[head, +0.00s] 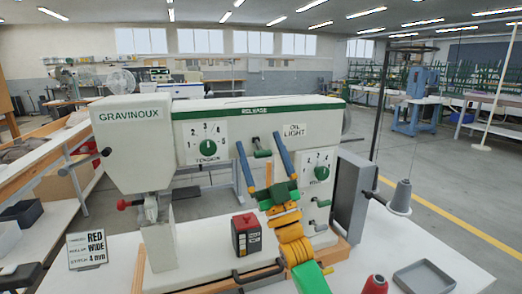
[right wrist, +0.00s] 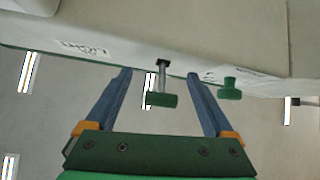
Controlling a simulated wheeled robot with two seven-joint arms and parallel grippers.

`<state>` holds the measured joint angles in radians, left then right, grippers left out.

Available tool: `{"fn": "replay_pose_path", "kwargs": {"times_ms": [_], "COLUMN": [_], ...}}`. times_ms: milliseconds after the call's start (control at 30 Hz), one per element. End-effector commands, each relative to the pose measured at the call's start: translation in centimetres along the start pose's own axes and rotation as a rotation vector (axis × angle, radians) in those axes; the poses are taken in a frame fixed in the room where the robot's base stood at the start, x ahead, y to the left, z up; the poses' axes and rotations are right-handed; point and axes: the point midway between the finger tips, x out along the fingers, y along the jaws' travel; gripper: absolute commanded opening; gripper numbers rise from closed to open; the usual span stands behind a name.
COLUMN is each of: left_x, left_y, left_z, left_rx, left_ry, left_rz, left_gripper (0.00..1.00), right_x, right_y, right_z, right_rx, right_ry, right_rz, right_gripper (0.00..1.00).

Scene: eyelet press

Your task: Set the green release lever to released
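The green release lever (head: 262,153) is a short bar on a metal stem. It sticks out of the front of the white machine (head: 140,150), below the green RELEASE strip. In the right wrist view the lever (right wrist: 161,100) stands between my fingers, with a gap on both sides. My right gripper (head: 258,139) is open around it, with its two blue fingers spread. The fingers also show in the right wrist view (right wrist: 159,73), and neither visibly touches the lever. I cannot tell from the lever which setting it is in. My left gripper is not clearly seen.
A green tension knob (head: 207,148) is left of the lever and another green knob (head: 321,172) is right. A red-topped box (head: 246,234), a card reading RED, WIDE, 4 mm (head: 87,250), a grey thread cone (head: 401,197), a red spool (head: 375,285) and a grey tray (head: 424,276) stand around.

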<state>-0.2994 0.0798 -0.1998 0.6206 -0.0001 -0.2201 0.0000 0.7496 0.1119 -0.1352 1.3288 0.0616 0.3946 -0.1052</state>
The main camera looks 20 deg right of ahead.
Motion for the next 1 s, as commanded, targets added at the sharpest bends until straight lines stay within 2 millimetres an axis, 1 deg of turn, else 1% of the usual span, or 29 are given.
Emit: {"fn": "replay_pose_path", "kwargs": {"times_ms": [100, 167, 300, 400, 500, 1000], "left_x": [0.1, 0.5, 1.7, 2.3, 2.5, 2.4], "left_y": [0.0, 0.0, 0.0, 0.0, 0.1, 0.1], "left_z": [0.0, 0.1, 0.2, 0.2, 0.3, 0.3], "left_rx": [0.000, 0.000, 0.000, 0.000, 0.000, 0.000], "left_ry": [0.000, 0.000, -0.001, -0.001, -0.001, -0.001], "left_rz": [0.000, 0.000, 0.000, 0.000, 0.000, 0.000], "left_gripper": [0.50, 0.50, 0.50, 0.50, 0.50, 0.50], "right_x": [-0.1, -0.9, -4.2, -6.0, -7.0, -7.1], "right_y": [0.0, 0.0, -0.1, -0.1, 0.0, 0.1], "right_z": [0.0, 0.2, 0.4, 0.4, 0.2, 0.1], "right_rx": [0.000, 0.000, 0.000, 0.000, 0.000, 0.000], "right_ry": [0.000, 0.000, -0.002, -0.002, -0.001, 0.000], "right_rz": [0.000, 0.000, -0.001, 0.000, 0.000, 0.000], "right_gripper": [0.88, 0.88, 0.88, 0.88, 0.88, 0.88]}}
